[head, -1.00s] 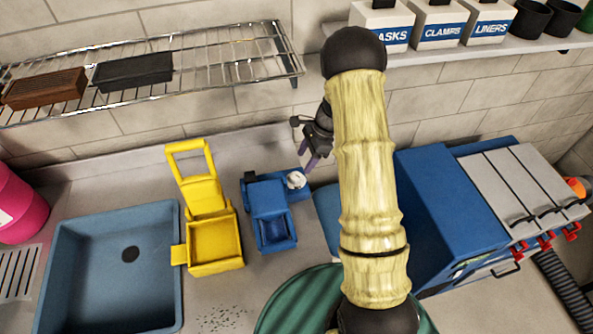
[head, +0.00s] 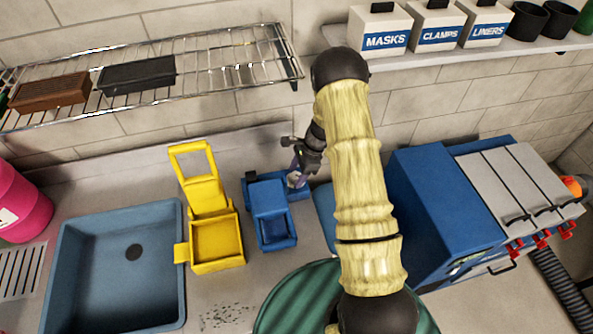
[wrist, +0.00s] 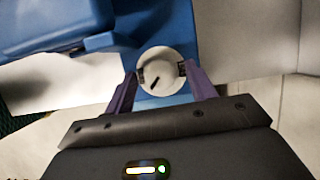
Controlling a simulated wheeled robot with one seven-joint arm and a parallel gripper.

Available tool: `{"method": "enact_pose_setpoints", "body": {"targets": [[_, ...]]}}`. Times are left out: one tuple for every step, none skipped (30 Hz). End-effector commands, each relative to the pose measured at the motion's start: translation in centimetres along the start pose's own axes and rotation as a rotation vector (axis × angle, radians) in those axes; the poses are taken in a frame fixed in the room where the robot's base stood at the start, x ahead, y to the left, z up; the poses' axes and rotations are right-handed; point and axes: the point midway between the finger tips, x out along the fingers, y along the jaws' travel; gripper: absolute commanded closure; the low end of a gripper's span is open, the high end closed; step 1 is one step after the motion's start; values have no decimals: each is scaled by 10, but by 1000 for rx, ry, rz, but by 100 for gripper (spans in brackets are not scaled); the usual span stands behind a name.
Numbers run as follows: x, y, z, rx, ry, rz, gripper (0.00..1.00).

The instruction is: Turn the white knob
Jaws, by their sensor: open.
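The white knob (wrist: 160,75) is round with a dark pointer mark. It sits on a blue device (head: 270,212) on the counter, right of a yellow one. My gripper (wrist: 160,80) is open, with one purple finger on each side of the knob in the wrist view. I cannot tell whether the fingers touch it. In the head view my gripper (head: 297,172) is over the device's upper right part and hides most of the knob. The mark points to the lower left in the wrist view.
A yellow device (head: 217,240) stands left of the blue one, beside a blue sink basin (head: 75,285). A large blue box (head: 440,215) is to the right. A wire rack (head: 225,75) and a shelf with labelled boxes (head: 440,30) hang above. A green round lid (head: 290,300) is in front.

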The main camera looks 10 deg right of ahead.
Motion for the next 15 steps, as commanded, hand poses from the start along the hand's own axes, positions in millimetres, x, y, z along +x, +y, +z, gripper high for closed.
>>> {"method": "enact_pose_setpoints", "body": {"targets": [[1, 0, 0, -1, 0, 0, 44], [2, 0, 0, -1, 1, -1, 44], [3, 0, 0, -1, 1, -1, 44], [3, 0, 0, -1, 1, -1, 44], [3, 0, 0, -1, 1, -1, 44], [3, 0, 0, -1, 1, -1, 44], [3, 0, 0, 0, 1, -1, 44], [2, 0, 0, 0, 1, -1, 44], [2, 0, -1, 0, 1, -1, 48], [2, 0, -1, 0, 1, -1, 54], [2, 0, -1, 1, 1, -1, 60], [2, 0, -1, 0, 1, -1, 68], [2, 0, 0, 0, 1, -1, 74], [2, 0, 0, 0, 1, -1, 80], [2, 0, 0, -1, 1, -1, 88]]}}
